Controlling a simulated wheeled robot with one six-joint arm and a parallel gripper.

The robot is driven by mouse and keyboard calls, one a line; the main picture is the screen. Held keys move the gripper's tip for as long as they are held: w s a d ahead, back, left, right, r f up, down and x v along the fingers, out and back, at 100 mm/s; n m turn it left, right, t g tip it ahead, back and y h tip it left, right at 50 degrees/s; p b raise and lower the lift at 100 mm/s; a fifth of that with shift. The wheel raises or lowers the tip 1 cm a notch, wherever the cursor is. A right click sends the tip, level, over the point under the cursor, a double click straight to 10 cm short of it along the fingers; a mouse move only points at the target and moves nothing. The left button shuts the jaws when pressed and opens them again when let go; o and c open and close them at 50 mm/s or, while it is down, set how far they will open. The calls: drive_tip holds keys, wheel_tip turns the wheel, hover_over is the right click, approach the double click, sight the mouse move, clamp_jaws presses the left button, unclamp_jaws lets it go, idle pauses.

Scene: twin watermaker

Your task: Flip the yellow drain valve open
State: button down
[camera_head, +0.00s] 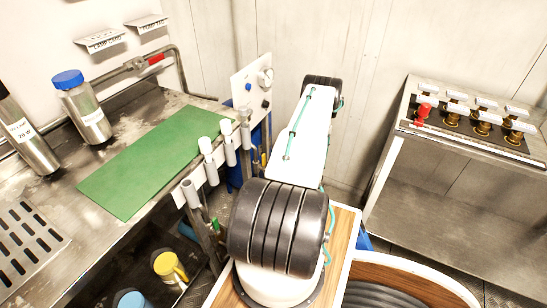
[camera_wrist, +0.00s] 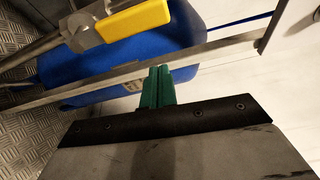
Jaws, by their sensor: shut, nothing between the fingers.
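The yellow drain valve handle (camera_wrist: 133,21) shows at the top of the wrist view, lying along a metal pipe fitting (camera_wrist: 83,30). My gripper (camera_wrist: 160,72) has green fingers that are shut together with nothing between them. In the picture, the fingertips lie below and a little right of the handle, apart from it. A metal bar (camera_wrist: 210,48) crosses the picture between the fingertips and the handle. In the head view my gripper is hidden behind my arm, and I cannot make out the valve clearly there.
A blue tank (camera_wrist: 125,62) lies behind the bars in the wrist view. In the head view, a steel bench with a green mat (camera_head: 150,160) stands left of my arm. A white panel (camera_head: 252,92) stands beyond it. A steel bench with brass valves (camera_head: 487,122) stands right.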

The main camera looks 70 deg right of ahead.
drive_tip(key=v, duration=0.8)
drive_tip(key=shift+s+a+f, duration=0.15)
drive_tip(key=shift+s, duration=0.05)
